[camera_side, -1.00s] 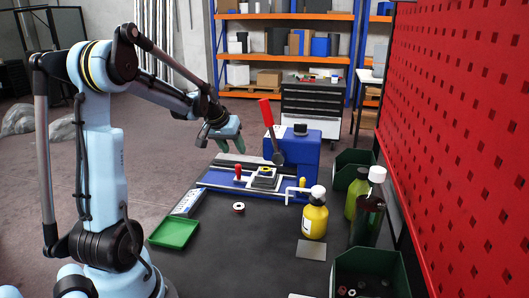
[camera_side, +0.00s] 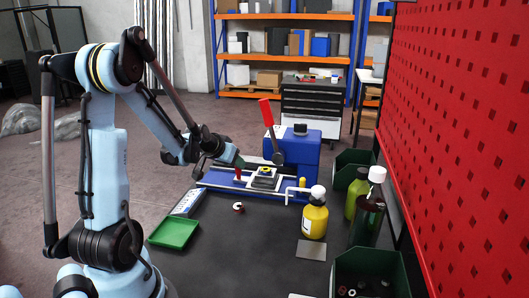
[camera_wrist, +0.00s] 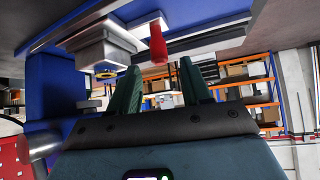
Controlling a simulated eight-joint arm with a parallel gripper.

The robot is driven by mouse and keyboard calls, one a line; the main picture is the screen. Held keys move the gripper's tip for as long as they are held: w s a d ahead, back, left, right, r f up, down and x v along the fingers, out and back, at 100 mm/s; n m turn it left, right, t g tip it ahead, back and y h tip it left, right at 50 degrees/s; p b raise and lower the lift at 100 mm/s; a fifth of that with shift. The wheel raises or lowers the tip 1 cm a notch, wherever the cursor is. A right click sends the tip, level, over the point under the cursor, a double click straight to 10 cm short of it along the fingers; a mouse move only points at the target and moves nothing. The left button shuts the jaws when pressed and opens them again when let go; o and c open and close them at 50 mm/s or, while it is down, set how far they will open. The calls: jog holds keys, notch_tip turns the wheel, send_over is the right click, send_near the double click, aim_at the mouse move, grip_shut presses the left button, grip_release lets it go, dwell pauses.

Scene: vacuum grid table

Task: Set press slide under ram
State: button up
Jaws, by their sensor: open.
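The press is a blue body (camera_side: 298,156) with a raised red lever (camera_side: 265,112). On its blue base, the slide carries a grey block (camera_side: 265,181) with a yellow ring (camera_side: 265,170) on top. A red knob (camera_side: 238,174) stands upright at the slide's left end. My gripper (camera_side: 238,160) is open and empty, just above and close to the red knob. In the wrist view, the green fingers (camera_wrist: 162,78) are spread, with the red knob (camera_wrist: 158,42) ahead between them. The grey block (camera_wrist: 100,45) shows to the left. I cannot tell whether the fingers touch the knob.
A green tray (camera_side: 174,232) and a small red-and-white ring (camera_side: 238,208) lie on the dark table. A yellow bottle (camera_side: 314,218), dark bottle (camera_side: 366,225) and green bins (camera_side: 372,262) stand right. A red perforated panel (camera_side: 460,130) bounds the right side. The front middle is fairly clear.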

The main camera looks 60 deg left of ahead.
jog(key=shift+x, duration=3.2)
jog(key=shift+c, duration=0.3)
grip_shut()
